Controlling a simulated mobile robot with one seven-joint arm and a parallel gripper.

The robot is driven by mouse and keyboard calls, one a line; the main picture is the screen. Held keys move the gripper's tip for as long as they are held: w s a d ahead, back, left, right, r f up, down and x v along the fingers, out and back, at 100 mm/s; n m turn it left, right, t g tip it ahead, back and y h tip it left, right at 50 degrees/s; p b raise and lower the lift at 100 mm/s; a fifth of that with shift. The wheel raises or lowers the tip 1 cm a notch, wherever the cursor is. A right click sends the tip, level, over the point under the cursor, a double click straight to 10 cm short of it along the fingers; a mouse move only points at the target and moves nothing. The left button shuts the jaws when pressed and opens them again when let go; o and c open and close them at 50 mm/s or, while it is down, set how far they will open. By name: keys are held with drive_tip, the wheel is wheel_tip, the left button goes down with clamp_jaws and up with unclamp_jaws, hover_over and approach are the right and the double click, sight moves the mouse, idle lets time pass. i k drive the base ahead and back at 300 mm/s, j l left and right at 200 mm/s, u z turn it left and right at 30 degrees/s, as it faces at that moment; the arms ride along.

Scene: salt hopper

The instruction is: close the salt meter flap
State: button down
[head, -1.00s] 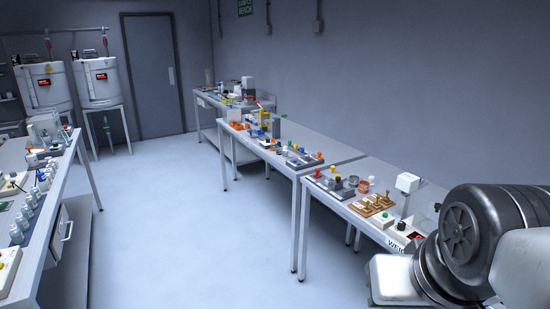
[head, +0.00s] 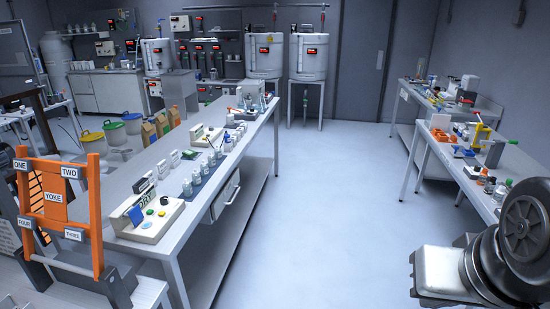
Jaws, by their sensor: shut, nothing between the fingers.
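I cannot pick out the salt meter or its flap for certain in the head view. Many small devices stand on the benches, too small to tell apart. Two white drums, a left one (head: 263,57) and a right one (head: 308,58), stand on raised frames at the back, each with a small red display. I cannot tell whether either has to do with the salt meter. My gripper is not in view; only dark and white links of my own arm show at the lower right.
A long bench (head: 232,152) with bottles and small devices runs along the left. An orange frame marked YOKE (head: 53,208) stands at the near left. Benches (head: 438,146) with more devices line the right. The pale floor (head: 320,190) between them is clear towards the back door (head: 352,60).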

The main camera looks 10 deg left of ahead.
sight(136, 215)
drive_tip(key=i+j+u, duration=0.1)
drive_tip(key=i+u, duration=0.2)
drive_tip(key=u, duration=0.15)
drive_tip(key=i+u, duration=0.45)
drive_tip(key=i+l+u, duration=0.1)
drive_tip(key=u, duration=0.35)
drive_tip(key=i+j+u, duration=0.15)
drive_tip(key=i+u, duration=0.15)
drive_tip(key=i, duration=0.15)
drive_tip(key=i+u, duration=0.3)
drive_tip(key=i+j, duration=0.05)
drive_tip(key=i, duration=0.05)
